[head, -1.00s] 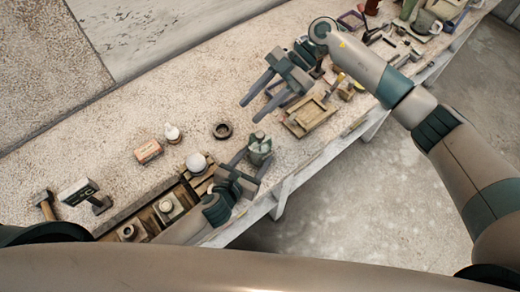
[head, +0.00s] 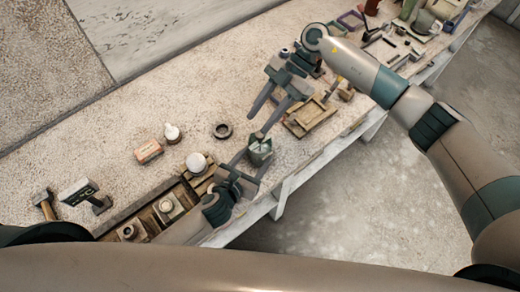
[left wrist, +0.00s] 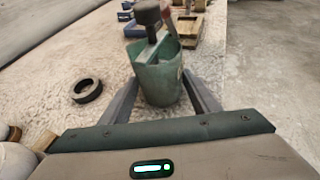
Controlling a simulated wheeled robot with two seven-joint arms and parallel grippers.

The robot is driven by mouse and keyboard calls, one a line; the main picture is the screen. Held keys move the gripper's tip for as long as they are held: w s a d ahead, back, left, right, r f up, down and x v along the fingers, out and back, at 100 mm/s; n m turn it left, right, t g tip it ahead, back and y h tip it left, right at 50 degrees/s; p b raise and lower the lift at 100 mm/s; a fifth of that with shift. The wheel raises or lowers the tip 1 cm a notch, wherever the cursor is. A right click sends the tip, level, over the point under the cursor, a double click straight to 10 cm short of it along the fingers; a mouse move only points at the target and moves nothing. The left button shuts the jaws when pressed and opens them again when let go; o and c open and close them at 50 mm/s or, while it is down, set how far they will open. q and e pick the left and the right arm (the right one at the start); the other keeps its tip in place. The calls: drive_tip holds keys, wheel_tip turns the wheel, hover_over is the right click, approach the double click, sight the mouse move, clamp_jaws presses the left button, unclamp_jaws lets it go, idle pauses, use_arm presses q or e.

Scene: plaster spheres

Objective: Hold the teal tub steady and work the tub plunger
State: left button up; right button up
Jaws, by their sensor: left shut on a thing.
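The teal tub (head: 260,154) stands upright near the front edge of the bench. My left gripper (head: 252,165) is shut on it, and in the left wrist view its fingers flank the tub (left wrist: 158,85) on both sides. In that view the tub plunger (left wrist: 147,14) appears as a dark knob on a stem above the rim, with a grey bar across the tub's mouth. My right gripper (head: 256,125) is above the tub, fingers spread and pointing down toward it. One fingertip is close to the rim; I cannot tell whether it touches the plunger.
A dark ring (head: 222,130) lies on the bench left of the tub. A wooden tray (head: 305,119) lies to the right.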

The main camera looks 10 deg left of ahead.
drive_tip(key=shift+f, duration=4.6)
drive_tip(key=shift+c, duration=0.7)
drive_tip(key=c, duration=0.8)
drive_tip(key=shift+o, duration=0.2)
